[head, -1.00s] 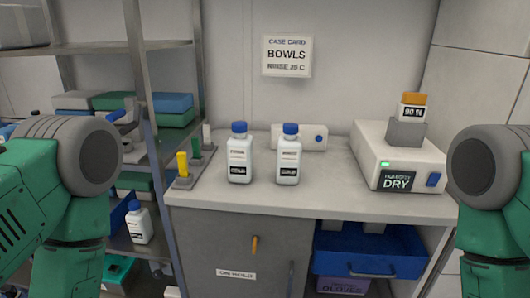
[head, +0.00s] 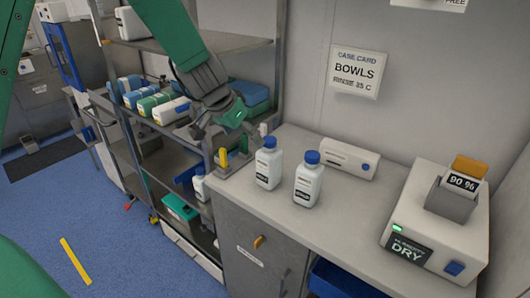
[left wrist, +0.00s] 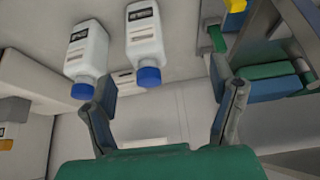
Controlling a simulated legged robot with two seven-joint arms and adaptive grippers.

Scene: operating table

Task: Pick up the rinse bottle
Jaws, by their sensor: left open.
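Two white bottles with blue caps stand upright on the counter, the left bottle (head: 268,168) and the right bottle (head: 308,184). Their labels are too small to read, so I cannot tell which is the rinse bottle. A third blue-capped white bottle (head: 200,186) is on the shelf, partly hidden. My left gripper (head: 226,132) is open and empty, above the counter's left end and left of the bottles. In the left wrist view both counter bottles (left wrist: 145,38) (left wrist: 87,52) appear upside down beyond the open fingers (left wrist: 165,105), touching neither. My right gripper is out of view.
A white box (head: 348,160) sits behind the bottles. A dryer unit (head: 440,215) is at right. The counter front (head: 345,225) is clear.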

